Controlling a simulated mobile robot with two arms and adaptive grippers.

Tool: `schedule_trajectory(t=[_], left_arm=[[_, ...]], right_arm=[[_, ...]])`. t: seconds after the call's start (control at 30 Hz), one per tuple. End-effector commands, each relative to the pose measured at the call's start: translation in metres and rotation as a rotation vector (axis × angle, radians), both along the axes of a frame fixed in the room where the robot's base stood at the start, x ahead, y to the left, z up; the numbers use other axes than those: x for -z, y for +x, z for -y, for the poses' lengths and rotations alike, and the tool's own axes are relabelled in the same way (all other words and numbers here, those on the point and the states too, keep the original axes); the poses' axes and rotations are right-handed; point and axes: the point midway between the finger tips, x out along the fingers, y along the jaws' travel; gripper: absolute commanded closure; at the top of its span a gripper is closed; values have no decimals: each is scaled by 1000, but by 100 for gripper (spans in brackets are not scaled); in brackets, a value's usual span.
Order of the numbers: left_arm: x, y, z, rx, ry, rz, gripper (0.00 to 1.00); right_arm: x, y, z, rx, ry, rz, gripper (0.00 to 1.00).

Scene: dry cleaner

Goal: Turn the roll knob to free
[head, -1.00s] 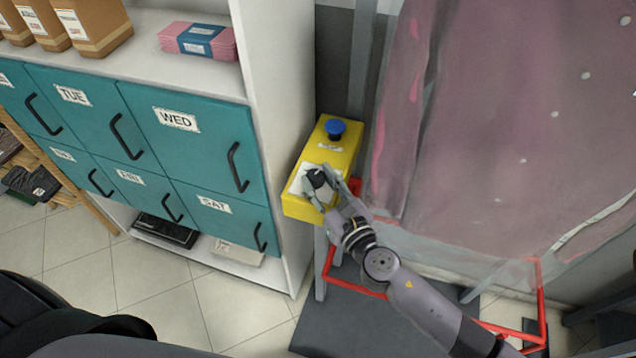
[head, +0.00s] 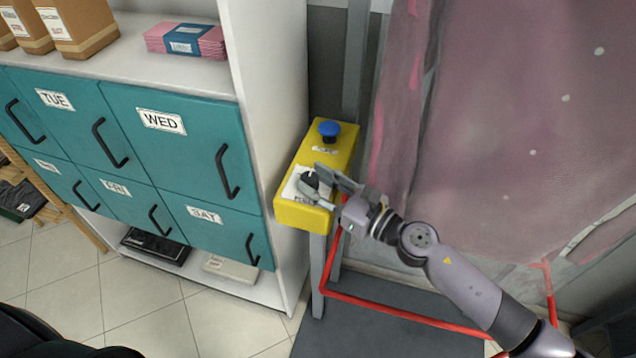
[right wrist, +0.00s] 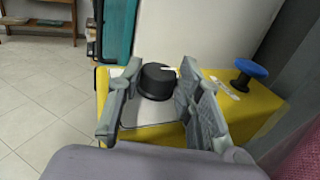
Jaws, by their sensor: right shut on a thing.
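The roll knob (head: 310,180) is a round black knob on a white plate at the near end of a yellow control box (head: 341,160). My right gripper (head: 319,183) is shut on the knob, one finger on each side, with its arm coming in from the right. In the right wrist view the black knob (right wrist: 157,84) sits between the two grey fingers, and a small white mark shows on its top edge. The plate's lettering is partly hidden and too small to read. My left gripper is not in view.
A blue mushroom button (head: 329,130) stands at the far end of the box. Teal drawers (head: 180,150) in a white shelf unit are close on the left. A red tube frame (head: 400,318) runs below my arm. A large pinkish sheet (head: 520,130) hangs at the right.

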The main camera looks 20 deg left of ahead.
Motion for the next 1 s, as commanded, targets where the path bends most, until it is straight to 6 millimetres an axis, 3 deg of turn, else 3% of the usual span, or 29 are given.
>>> schedule_trajectory(t=[0.13,0.17,0.47,0.77,1.0], left_arm=[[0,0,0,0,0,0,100],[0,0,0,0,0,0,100],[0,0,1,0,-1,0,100],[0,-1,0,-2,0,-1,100],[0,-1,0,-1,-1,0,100]], right_arm=[[1,-1,-1,-2,1,-4,95],[1,-1,-1,-2,0,-3,66],[0,-1,0,0,0,-1,46],[0,-1,1,1,0,-1,46],[2,-13,30,3,-2,-3,46]])
